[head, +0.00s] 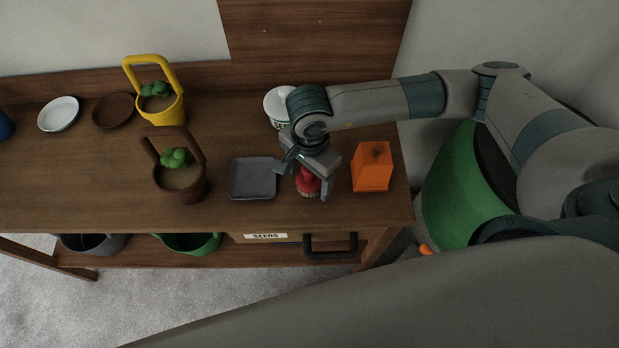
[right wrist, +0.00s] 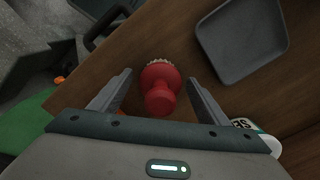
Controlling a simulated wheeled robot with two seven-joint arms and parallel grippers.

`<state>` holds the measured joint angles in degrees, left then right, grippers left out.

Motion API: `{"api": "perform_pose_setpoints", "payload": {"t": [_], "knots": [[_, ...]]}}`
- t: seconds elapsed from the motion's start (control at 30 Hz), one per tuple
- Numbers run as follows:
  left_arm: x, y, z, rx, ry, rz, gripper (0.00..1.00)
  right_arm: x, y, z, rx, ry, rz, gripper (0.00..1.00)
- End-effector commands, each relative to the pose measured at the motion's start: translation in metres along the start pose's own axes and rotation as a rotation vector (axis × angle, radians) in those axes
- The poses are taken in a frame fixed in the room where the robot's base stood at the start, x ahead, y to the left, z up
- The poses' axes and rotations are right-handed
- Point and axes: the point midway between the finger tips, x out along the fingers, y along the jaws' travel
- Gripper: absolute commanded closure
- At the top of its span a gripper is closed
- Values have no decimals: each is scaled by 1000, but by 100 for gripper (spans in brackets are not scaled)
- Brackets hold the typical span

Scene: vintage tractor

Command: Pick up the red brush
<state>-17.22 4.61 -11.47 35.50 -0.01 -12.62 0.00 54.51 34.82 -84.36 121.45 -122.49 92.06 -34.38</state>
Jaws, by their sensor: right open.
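The red brush (head: 308,182) stands on the wooden table near its front right, with pale bristles at its base. In the right wrist view the red brush (right wrist: 160,86) sits between the two fingers, with its knob towards me. My right gripper (head: 304,180) is open and points down over the brush, partly hiding it in the head view. In the right wrist view my right gripper (right wrist: 158,88) shows a gap on both sides of the brush. My left gripper is not in view.
A grey tray (head: 253,179) lies just left of the brush, and an orange box (head: 371,168) stands to its right. A white pot (head: 276,102) is behind my right arm. Planters (head: 180,184) stand further left. A drawer handle (head: 331,249) projects below the front edge.

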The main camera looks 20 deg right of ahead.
Motion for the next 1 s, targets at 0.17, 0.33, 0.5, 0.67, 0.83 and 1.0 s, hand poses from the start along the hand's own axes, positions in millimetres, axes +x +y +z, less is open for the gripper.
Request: {"api": "perform_pose_setpoints", "payload": {"t": [0.17,0.33,0.5,0.67,0.83,1.0], "knots": [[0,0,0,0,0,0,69,0,0,0,0,0,0,66],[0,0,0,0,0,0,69,0,0,0,0,0,0,76],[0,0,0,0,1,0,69,-1,0,0,0,0,-1,76],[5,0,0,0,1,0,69,-8,-1,0,0,-1,-2,76],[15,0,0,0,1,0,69,-28,-1,0,-2,0,-5,76],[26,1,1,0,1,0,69,-56,-2,0,-2,0,-6,76]]}}
